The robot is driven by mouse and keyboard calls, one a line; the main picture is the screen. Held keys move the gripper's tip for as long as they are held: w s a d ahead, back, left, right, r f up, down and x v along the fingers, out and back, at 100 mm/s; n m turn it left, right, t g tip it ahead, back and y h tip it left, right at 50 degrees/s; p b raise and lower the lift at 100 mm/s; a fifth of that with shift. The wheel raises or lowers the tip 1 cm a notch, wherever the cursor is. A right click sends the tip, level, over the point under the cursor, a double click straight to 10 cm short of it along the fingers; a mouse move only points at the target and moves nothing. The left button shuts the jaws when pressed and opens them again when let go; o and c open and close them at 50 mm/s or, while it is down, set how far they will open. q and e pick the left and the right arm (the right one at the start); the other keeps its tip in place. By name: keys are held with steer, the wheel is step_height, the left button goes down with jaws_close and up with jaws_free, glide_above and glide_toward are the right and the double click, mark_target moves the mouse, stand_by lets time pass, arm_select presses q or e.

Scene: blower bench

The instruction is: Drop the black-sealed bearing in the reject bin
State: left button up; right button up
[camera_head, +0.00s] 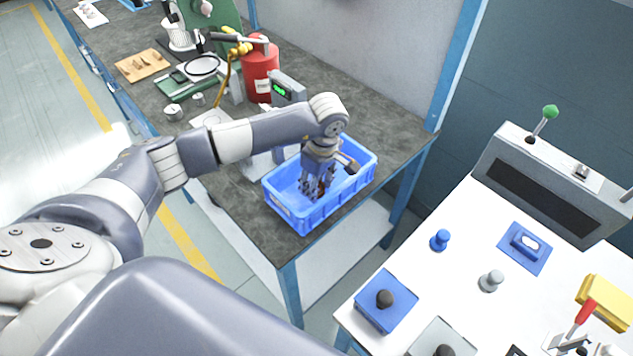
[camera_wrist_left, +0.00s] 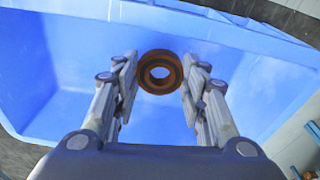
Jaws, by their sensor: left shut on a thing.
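The blue bin (camera_head: 345,200) stands at the near corner of the grey bench, and its inside fills most of the left wrist view (camera_wrist_left: 50,60). My left gripper (camera_head: 318,194) reaches down into the bin from above. In the left wrist view its fingers (camera_wrist_left: 160,85) are shut on a ring-shaped bearing (camera_wrist_left: 160,57). My right gripper is in neither view.
A red cylinder (camera_head: 260,68) and a small device with a green display (camera_head: 287,88) stand behind the bin. A wooden board (camera_head: 142,65) lies farther back. A white table (camera_head: 455,270) with blue and grey parts is at the right, across a gap.

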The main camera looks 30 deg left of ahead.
arm_select(q)
steer(key=shift+f, duration=0.1)
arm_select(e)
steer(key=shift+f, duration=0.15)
arm_select(q)
steer(key=o, duration=1.2)
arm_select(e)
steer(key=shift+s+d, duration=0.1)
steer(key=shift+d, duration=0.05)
arm_select(q)
step_height(320, 180, up, 12)
steer(key=d, duration=0.1)
steer(key=shift+s+d, duration=0.2)
steer(key=shift+f, duration=0.1)
